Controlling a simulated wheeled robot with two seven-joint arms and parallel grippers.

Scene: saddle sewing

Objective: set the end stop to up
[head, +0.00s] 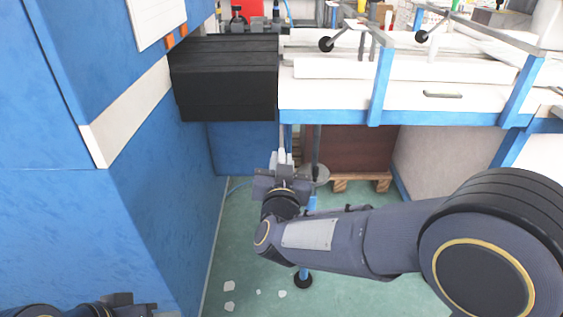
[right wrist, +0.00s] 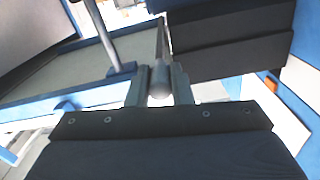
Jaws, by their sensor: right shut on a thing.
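The end stop appears to be the thin grey bar (right wrist: 160,76) with a rounded end in the right wrist view. In the head view it shows as a pale, narrow upright piece (head: 282,137) below the corner where the black bellows meets the white table. My right gripper (head: 284,158) is below it with its fingers pointing up. In the right wrist view the right gripper (right wrist: 160,90) has its two fingers close on either side of the bar and is shut on it. Part of my left arm's end (head: 115,305) shows at the bottom left; its fingers are not clear.
The black bellows (head: 225,82) is just left above my right gripper. The white table (head: 340,100) with blue frame (head: 380,85) is above and to the right. A blue machine cabinet (head: 140,190) stands at left.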

